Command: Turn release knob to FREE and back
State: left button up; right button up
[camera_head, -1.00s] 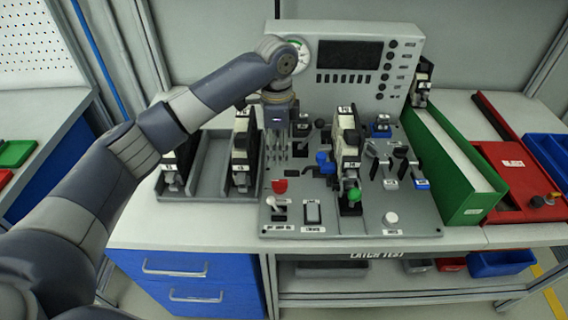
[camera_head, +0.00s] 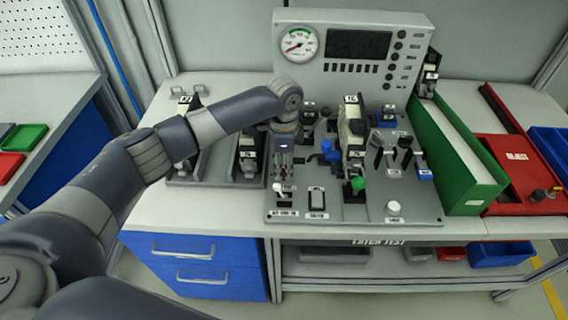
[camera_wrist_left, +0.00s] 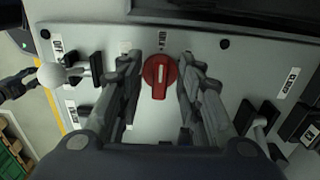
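The red release knob (camera_wrist_left: 160,76) lies between the spread fingers of my left gripper in the left wrist view. It has a pale line on its grip, which points down in that picture. A small label above it is not clearly legible. My left gripper (camera_head: 283,178) is over the front left of the test panel (camera_head: 345,208) in the head view and mostly covers the knob there. Its fingers are open on both sides of the knob, with visible gaps; I cannot tell any contact.
A white-ball lever (camera_head: 276,188) stands close beside the gripper. A black rocker switch (camera_head: 316,199), a green knob (camera_head: 358,184) and a latch unit (camera_head: 352,135) are to the right. The gauge console (camera_head: 352,50) rises behind. A green binder (camera_head: 455,155) stands farther right.

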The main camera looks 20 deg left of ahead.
pick_arm(q)
grip_shut()
pick_arm(e)
jog(key=shift+s+d, duration=0.25)
jog(key=shift+s, duration=0.75)
